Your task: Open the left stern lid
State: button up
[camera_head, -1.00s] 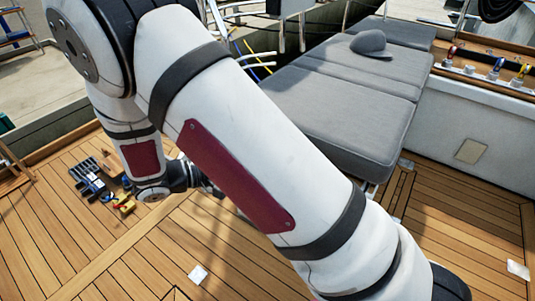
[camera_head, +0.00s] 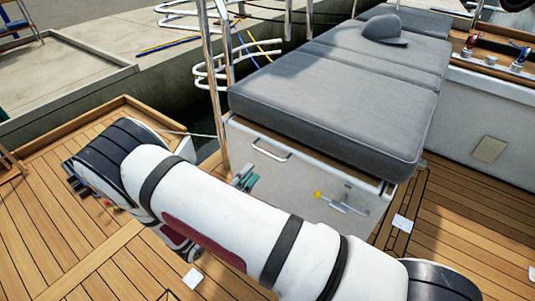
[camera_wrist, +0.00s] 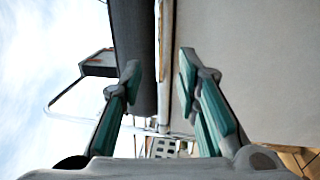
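A bench with a long grey cushion (camera_head: 340,105) stands right of centre in the head view; the top looks shut. Its pale front panel (camera_head: 290,185) carries a metal bar handle (camera_head: 271,150) and a latch-like fitting (camera_head: 340,203) with a yellow part. I cannot tell for certain which part is the left stern lid. My gripper (camera_head: 246,180) is in front of the panel, below and left of the bar handle, partly hidden by my arm. In the wrist view my gripper (camera_wrist: 160,75) has its teal fingers apart, with the bench's edge seen beyond and nothing visibly held.
A grey cap (camera_head: 383,30) lies on the cushion. A metal rail post (camera_head: 214,90) stands at the bench's left end. White papers (camera_head: 193,279) lie on the wooden deck (camera_head: 120,265). A console (camera_head: 490,125) stands at the right. The deck at lower right is mostly clear.

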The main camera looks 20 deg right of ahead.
aim_at(267, 153)
jog(key=b+x, duration=0.1)
jog(key=x, duration=0.8)
jog(key=shift+w+d, duration=0.15)
jog(key=shift+d, duration=0.1)
grip_shut()
